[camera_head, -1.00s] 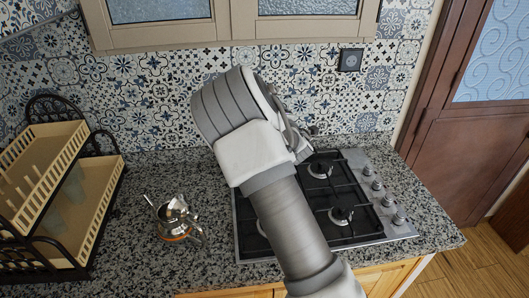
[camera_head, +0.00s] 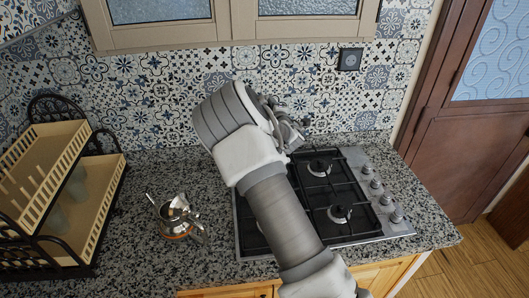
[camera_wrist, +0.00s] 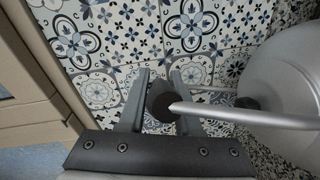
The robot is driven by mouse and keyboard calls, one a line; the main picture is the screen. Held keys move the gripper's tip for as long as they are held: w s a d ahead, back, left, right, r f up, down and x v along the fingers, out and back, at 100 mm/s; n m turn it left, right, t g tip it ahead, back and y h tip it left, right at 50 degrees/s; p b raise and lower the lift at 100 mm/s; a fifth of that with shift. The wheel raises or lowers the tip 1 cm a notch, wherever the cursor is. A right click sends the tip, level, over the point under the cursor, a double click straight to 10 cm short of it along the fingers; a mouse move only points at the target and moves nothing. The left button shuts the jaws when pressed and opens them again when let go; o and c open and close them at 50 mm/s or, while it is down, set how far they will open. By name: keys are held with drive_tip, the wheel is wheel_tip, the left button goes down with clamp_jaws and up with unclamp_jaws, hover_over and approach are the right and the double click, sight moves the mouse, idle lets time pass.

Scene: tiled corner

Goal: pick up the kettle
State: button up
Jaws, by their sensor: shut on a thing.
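In the wrist view, a large smooth silver kettle (camera_wrist: 282,85) fills the right side. Its metal bar handle (camera_wrist: 240,116) runs left to a dark rounded grip that sits between my two fingers. My gripper (camera_wrist: 161,88) is shut on this dark grip. In the head view, my own arm covers most of the gripper and kettle. Only some grey metal parts show beside the wrist, above the back left of the hob, and I cannot tell which are kettle. Whether the kettle's base touches anything is hidden.
The black and steel gas hob (camera_head: 330,195) lies under my arm. A small shiny metal pot (camera_head: 177,217) stands on the granite counter (camera_head: 130,245) to the left, beside a two-level dish rack (camera_head: 85,215). The patterned tile wall (camera_head: 150,95) is close behind.

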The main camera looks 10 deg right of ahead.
clamp_jaws()
idle(0.8)
drive_tip(key=shift+r, duration=0.15)
drive_tip(key=shift+r, duration=0.15)
drive_tip(key=shift+d+r+b, duration=0.1)
drive_tip(key=shift+r+b, duration=0.45)
drive_tip(key=shift+r, duration=1.45)
drive_tip(key=s+d+r+b, duration=0.2)
drive_tip(key=s+d+r, duration=0.3)
drive_tip(key=d, duration=0.5)
drive_tip(key=shift+s+r, duration=0.4)
drive_tip(key=shift+r, duration=0.45)
